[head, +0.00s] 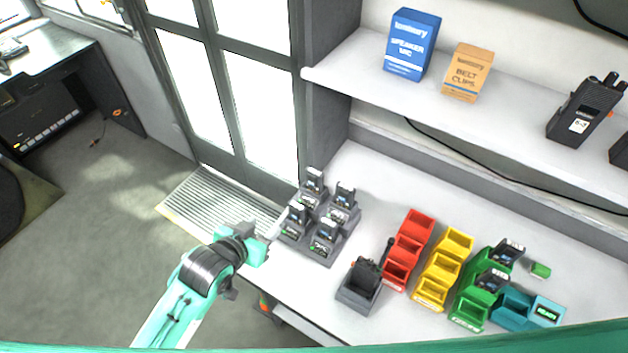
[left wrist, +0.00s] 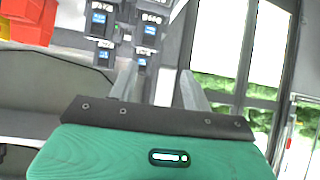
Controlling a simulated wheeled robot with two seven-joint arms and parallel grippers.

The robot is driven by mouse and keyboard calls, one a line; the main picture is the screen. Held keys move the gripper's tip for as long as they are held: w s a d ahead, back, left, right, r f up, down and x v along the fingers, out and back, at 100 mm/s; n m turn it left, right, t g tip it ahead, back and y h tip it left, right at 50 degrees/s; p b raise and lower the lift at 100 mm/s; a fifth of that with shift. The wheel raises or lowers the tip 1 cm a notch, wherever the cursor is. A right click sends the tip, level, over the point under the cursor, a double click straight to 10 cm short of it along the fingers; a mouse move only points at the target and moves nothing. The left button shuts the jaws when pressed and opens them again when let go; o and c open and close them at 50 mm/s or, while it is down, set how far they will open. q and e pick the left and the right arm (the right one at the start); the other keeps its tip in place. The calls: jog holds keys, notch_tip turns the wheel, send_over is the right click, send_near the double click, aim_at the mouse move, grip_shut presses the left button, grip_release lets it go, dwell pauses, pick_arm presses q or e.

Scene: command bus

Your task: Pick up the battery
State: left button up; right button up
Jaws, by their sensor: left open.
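Several dark batteries with small blue labels stand upright in a grey multi-slot charger (head: 318,246) on the white counter, such as the front left battery (head: 298,218) and the front right battery (head: 325,236). Two more dark batteries (head: 507,254) (head: 491,281) lie in the green bins. My left gripper (head: 276,232) is open and empty, just left of the charger at the counter's edge. In the left wrist view, its fingers (left wrist: 160,88) point toward the labelled batteries (left wrist: 147,32), apart from them. My right gripper is not seen.
Red bins (head: 408,248), yellow bins (head: 443,268) and green bins (head: 470,306) stand right of the charger. A radio in a grey stand (head: 360,285) sits in front. A shelf (head: 480,90) with boxes and a radio hangs above. A bare counter strip lies behind the bins.

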pick_arm(q)
jog(key=w+d+r+m+t+h, duration=0.1)
jog(key=w+d+r+h, duration=0.1)
jog(key=w+d, duration=0.15)
jog(key=p, duration=0.2)
send_near(311, 183)
jog(key=shift+w+d+f+m, duration=0.15)
jog(key=shift+w+d, duration=0.15)
jog(key=shift+w, duration=0.2)
jog(key=shift+w+d+f+m, duration=0.15)
jog(key=shift+w+d, duration=0.15)
jog(key=shift+w, duration=0.25)
jog(key=shift+h, duration=0.3)
jog(key=p+x, duration=0.1)
jog(key=x, duration=0.1)
jog(key=p+x, duration=0.1)
jog(key=x, duration=0.1)
jog(key=shift+s+a+f, duration=0.1)
jog(key=shift+f, duration=0.15)
jog(key=shift+w+d+f, duration=0.3)
jog(key=shift+w+f, duration=0.05)
jog(key=shift+w, duration=0.1)
jog(key=c, duration=0.6)
